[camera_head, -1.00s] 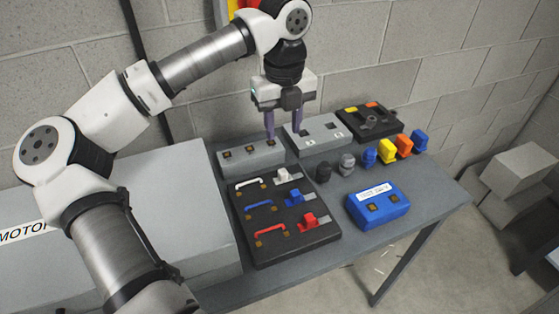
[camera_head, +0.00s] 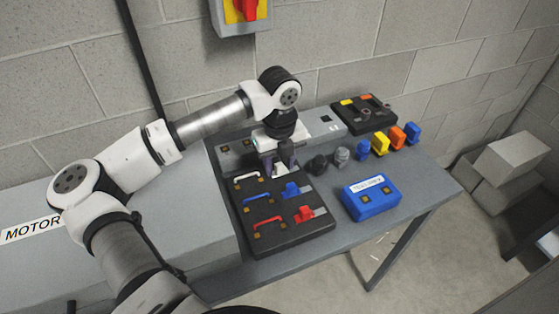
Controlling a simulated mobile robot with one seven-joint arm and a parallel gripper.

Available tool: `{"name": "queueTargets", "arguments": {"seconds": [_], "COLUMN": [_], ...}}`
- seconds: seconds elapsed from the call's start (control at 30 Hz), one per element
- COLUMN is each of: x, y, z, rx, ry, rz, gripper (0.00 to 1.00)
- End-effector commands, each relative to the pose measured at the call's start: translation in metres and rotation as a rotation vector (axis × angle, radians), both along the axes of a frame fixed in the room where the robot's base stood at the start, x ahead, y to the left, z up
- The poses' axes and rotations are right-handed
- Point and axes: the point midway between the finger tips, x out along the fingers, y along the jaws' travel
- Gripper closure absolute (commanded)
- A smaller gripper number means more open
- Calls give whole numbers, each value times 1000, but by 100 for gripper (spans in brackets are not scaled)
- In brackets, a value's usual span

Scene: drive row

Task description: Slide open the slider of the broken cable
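The black board (camera_head: 318,239) lies on the bench with white (camera_head: 247,180), blue (camera_head: 256,203) and red (camera_head: 269,223) cables in rows. The blue slider (camera_head: 290,190) and red slider (camera_head: 305,213) stand at the right of their rows. The white slider is mostly hidden by my gripper. I cannot tell from this view which cable is broken. My gripper (camera_head: 278,166) points down at the right end of the white row, low over the board. Its fingers look apart, around the white slider's place; contact is hidden.
A blue labelled box (camera_head: 371,204) sits right of the board. Dark and grey knobs (camera_head: 320,163) and several coloured plugs (camera_head: 380,141) stand behind it. Grey socket blocks (camera_head: 232,147) and a black tray (camera_head: 364,115) line the wall. The large grey motor box (camera_head: 150,215) is at left.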

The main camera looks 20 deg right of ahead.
Motion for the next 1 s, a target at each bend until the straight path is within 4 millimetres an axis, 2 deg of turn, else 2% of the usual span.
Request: {"name": "queueTargets", "arguments": {"seconds": [0.07,0.3,0.4,0.67,1.0], "x": [0,0,0,0,1], "y": [0,0,0,-1,-25], "z": [0,0,0,-1,0], "rx": [0,0,0,0,-2], "ry": [0,0,0,0,-1], "rz": [0,0,0,0,-1], "gripper": [60,90,100,100,100]}}
